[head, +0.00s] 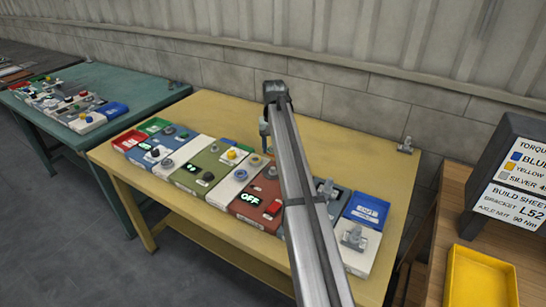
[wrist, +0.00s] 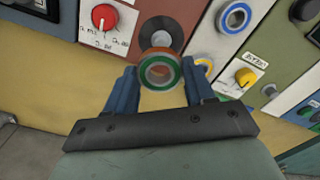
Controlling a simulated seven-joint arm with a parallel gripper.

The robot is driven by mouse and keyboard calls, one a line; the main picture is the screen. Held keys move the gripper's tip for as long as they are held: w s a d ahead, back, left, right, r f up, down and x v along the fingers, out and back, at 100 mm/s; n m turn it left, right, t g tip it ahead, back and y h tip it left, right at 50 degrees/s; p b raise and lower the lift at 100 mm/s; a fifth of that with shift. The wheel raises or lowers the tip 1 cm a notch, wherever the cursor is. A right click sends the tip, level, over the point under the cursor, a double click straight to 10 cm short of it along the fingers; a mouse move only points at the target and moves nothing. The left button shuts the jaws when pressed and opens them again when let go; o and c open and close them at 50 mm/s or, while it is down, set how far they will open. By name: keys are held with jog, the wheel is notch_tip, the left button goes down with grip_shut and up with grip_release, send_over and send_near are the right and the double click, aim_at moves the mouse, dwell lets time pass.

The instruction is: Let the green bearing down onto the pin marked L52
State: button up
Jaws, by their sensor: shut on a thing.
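In the wrist view my gripper (wrist: 160,72) has its blue fingers on either side of the green bearing (wrist: 174,76), a ring with a silver inner part. An orange-brown band shows along the ring's upper edge. I cannot tell whether the bearing touches anything there. In the head view my gripper (head: 264,127) shows only as a small blue part left of my arm; the bearing is hidden. No mark L52 is readable on a pin; L52 shows only on the build sheet (head: 515,203).
A blue-rimmed ring (wrist: 221,17) sits on a white panel right of the bearing, with a yellow knob (wrist: 245,77) lower right. A red knob (wrist: 104,17) is at left. Panels fill the yellow table (head: 388,165); its back strip is mostly clear. A yellow bin (head: 480,285) stands at right.

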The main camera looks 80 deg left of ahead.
jog(key=w+d+r, duration=0.1)
jog(key=w+r, duration=0.1)
jog(key=w, duration=0.4)
jog(key=m, duration=0.1)
send_over(330, 179)
jog(key=shift+w+a+r, duration=0.1)
jog(key=shift+a+r, duration=0.05)
jog(key=shift+r, duration=0.1)
jog(key=shift+d, duration=0.2)
jog(key=shift+a+n, duration=0.1)
jog(key=shift+n, duration=0.4)
jog(key=shift+f, duration=0.15)
jog(key=shift+f, duration=3.2)
